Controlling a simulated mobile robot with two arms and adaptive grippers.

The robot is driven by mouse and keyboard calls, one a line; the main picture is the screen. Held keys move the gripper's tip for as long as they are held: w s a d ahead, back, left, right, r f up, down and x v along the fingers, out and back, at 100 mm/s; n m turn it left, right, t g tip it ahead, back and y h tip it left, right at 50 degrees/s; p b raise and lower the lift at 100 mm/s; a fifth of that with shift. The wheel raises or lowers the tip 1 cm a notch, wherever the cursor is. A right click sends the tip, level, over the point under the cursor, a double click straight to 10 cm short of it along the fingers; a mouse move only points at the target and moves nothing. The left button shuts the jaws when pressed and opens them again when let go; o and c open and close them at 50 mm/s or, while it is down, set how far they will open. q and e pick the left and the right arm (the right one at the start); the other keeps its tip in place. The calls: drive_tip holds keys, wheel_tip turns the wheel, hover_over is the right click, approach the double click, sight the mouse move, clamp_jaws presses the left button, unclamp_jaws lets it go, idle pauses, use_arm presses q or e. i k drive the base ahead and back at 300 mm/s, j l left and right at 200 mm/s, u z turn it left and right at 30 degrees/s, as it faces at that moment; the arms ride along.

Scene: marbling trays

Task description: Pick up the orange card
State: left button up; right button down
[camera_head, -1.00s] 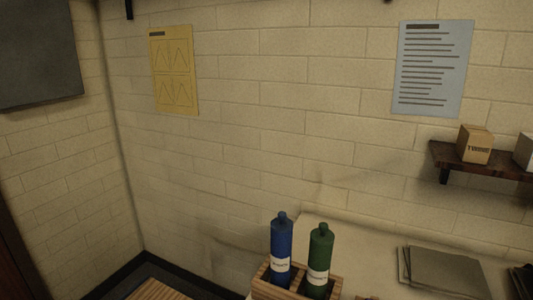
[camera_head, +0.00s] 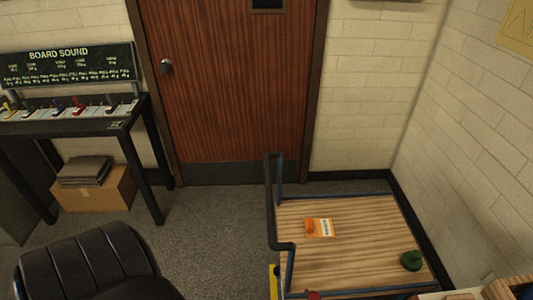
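A small orange and white card (camera_head: 319,228) lies flat on the wooden top of a low cart or platform (camera_head: 345,260) in the head view, right of centre. It sits near the left part of the wood, close to the dark handle rail. Its printing is too small to read. Neither of my grippers shows in the head view.
A dark upright handle rail (camera_head: 270,200) edges the platform's left side. A black chair (camera_head: 85,262) stands at lower left, near a black table (camera_head: 130,125). Carpet (camera_head: 210,240) between is clear. A wooden door (camera_head: 230,80) is behind.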

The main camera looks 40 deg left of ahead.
sight(320, 225)
drive_tip(key=u, duration=0.85)
